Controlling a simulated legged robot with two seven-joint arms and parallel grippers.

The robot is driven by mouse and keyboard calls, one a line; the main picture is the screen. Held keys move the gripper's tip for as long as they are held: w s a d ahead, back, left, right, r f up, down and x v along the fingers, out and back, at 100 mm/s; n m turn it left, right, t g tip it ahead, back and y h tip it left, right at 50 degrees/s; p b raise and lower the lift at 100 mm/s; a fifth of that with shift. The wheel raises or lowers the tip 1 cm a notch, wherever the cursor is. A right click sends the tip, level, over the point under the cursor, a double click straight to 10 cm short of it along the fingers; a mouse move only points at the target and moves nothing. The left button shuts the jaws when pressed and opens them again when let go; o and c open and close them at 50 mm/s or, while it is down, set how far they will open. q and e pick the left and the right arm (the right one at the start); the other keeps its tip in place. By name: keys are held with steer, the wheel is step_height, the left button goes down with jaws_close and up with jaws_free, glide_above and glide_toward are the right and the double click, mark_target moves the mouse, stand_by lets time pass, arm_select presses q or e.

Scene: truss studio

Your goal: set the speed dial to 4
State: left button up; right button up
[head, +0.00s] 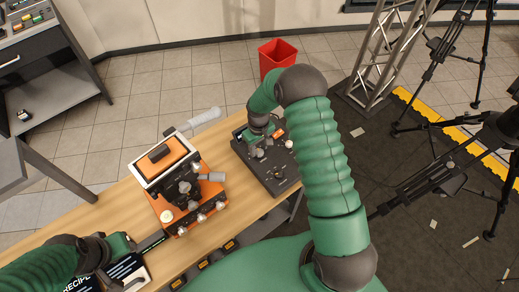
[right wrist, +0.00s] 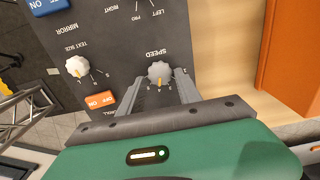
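The speed dial (right wrist: 159,71) is a pale knob with a yellow pointer, on a dark grey control panel (right wrist: 115,40) under the printed word SPEED. Its pointer faces the bottom of the right wrist view; the small numbers around it are partly hidden. My right gripper (right wrist: 161,80) has a finger on either side of the dial; I cannot tell whether they touch it. In the head view the panel (head: 273,179) lies on the wooden table, with my right gripper (head: 262,147) over it. My left gripper (head: 152,241) is low at the left, near a recipe card; its finger gap is unclear.
A text size knob (right wrist: 76,66) and an orange OFF switch (right wrist: 100,101) sit beside the dial. An orange-and-black device (head: 176,165) stands left of the panel on the table (head: 125,200). A red bin (head: 277,55) and truss (head: 385,50) stand beyond.

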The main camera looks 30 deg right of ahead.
mark_target(259, 151)
steer(key=shift+o, duration=1)
steer(key=shift+s+f, duration=0.1)
steer(key=shift+f, duration=0.1)
steer(key=shift+s+r, duration=0.1)
steer(key=shift+r, duration=0.05)
step_height(259, 151, up, 16)
steer(key=b, duration=0.2)
steer(key=shift+r, duration=0.2)
steer(key=s+a+t, duration=0.1)
steer(key=s+a, duration=0.4)
steer(key=s, duration=0.3)
steer(key=s+a+m+t, duration=0.1)
steer(key=s+a, duration=0.5)
steer(key=s, duration=0.2)
steer(key=shift+s+f+b, duration=0.25)
steer(key=shift+s+b, duration=0.05)
steer(key=shift+b, duration=0.1)
